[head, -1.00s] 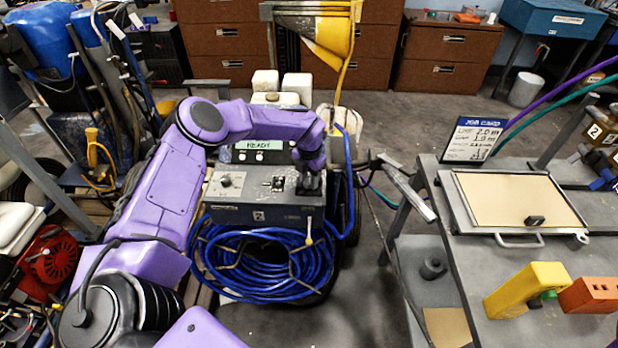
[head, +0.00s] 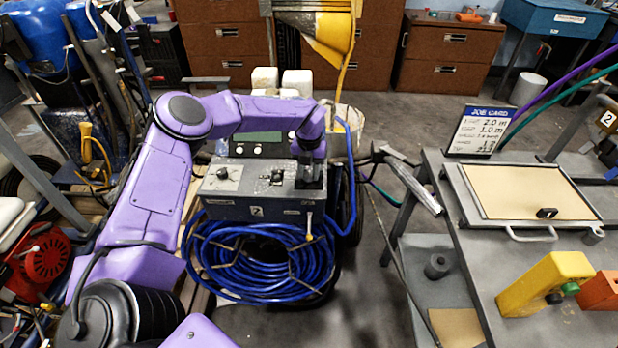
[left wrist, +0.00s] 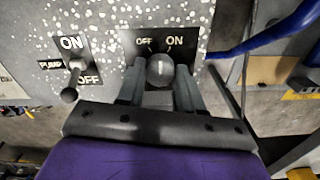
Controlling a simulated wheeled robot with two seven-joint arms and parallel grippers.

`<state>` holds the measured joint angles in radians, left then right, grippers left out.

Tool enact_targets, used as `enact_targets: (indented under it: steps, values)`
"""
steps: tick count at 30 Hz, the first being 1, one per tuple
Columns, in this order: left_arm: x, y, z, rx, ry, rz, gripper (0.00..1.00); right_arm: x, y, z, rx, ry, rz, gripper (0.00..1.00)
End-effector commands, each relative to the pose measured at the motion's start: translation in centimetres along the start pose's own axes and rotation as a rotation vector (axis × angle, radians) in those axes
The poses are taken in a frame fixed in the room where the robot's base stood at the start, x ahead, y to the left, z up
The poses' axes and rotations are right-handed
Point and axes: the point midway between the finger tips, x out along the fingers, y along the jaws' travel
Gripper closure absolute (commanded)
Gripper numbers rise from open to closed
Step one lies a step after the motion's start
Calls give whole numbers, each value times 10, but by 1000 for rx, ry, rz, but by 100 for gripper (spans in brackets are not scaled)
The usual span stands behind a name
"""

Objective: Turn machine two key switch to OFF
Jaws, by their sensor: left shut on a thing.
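My left gripper (head: 310,183) points down at the right end of the box top. In the left wrist view its fingers (left wrist: 160,88) are closed around the knob, one on each side. Which mark the key points to is hard to tell. The display (head: 257,144) is dark, without readable text. My right gripper is out of view.
A pump switch (left wrist: 75,68) with its own ON and OFF marks sits left of the key. A coiled blue hose (head: 255,262) hangs on the box front. A grey bench (head: 480,262) with a job card (head: 480,130) and yellow block (head: 545,283) stands at right.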

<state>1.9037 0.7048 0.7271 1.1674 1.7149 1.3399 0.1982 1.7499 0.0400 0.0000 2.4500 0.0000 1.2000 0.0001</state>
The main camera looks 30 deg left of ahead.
Motion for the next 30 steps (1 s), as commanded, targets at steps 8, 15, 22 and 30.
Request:
enact_targets:
  steps: [8,15,22,30]
  values:
    - [4,0,2,-255,-6,-2,95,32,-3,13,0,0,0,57]
    - [2,0,1,-437,-5,-2,95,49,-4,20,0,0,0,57]
    - [1,0,1,-553,-5,-2,95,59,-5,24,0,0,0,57]
    - [-1,0,1,-613,-5,-2,95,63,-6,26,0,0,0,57]
